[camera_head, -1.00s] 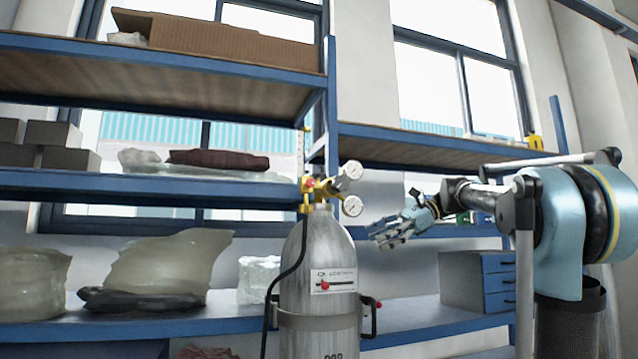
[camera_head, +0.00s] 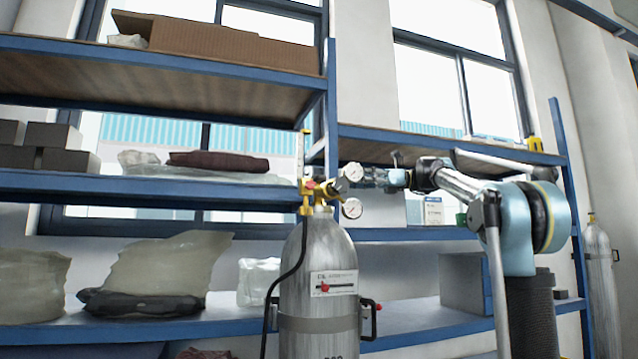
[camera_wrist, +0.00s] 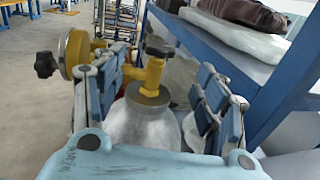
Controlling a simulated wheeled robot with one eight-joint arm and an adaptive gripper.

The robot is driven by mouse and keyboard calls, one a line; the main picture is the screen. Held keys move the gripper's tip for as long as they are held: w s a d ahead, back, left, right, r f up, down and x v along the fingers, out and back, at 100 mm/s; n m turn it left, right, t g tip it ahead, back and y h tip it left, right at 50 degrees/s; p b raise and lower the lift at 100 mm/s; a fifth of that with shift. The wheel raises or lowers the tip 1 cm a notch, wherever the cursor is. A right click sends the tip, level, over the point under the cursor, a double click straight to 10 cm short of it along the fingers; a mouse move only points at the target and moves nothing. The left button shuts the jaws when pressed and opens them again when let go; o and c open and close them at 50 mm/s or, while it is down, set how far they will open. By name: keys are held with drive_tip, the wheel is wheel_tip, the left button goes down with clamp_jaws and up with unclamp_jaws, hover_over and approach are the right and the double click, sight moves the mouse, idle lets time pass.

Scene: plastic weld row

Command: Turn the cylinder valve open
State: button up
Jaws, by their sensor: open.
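The grey gas cylinder (camera_head: 318,262) stands upright in front of the shelves. My gripper (camera_head: 370,178) is at valve height, just right of the upper gauge, and is open. In the wrist view its spread fingers (camera_wrist: 163,66) appear on either side of the yellow valve stem (camera_wrist: 152,78), topped by a grey round knob (camera_wrist: 158,46). A black knob (camera_wrist: 46,64) is left of the fingers. I cannot tell whether any finger touches the valve.
Blue shelves (camera_head: 160,185) with bags and boxes stand close behind the cylinder; a shelf edge (camera_wrist: 270,105) runs along the right in the wrist view. A black hose (camera_head: 283,270) hangs left of the cylinder. Another cylinder (camera_head: 599,275) stands far right.

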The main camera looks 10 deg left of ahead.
sight(318, 177)
drive_tip(key=x, duration=1.2)
drive_tip(key=c, duration=1.1)
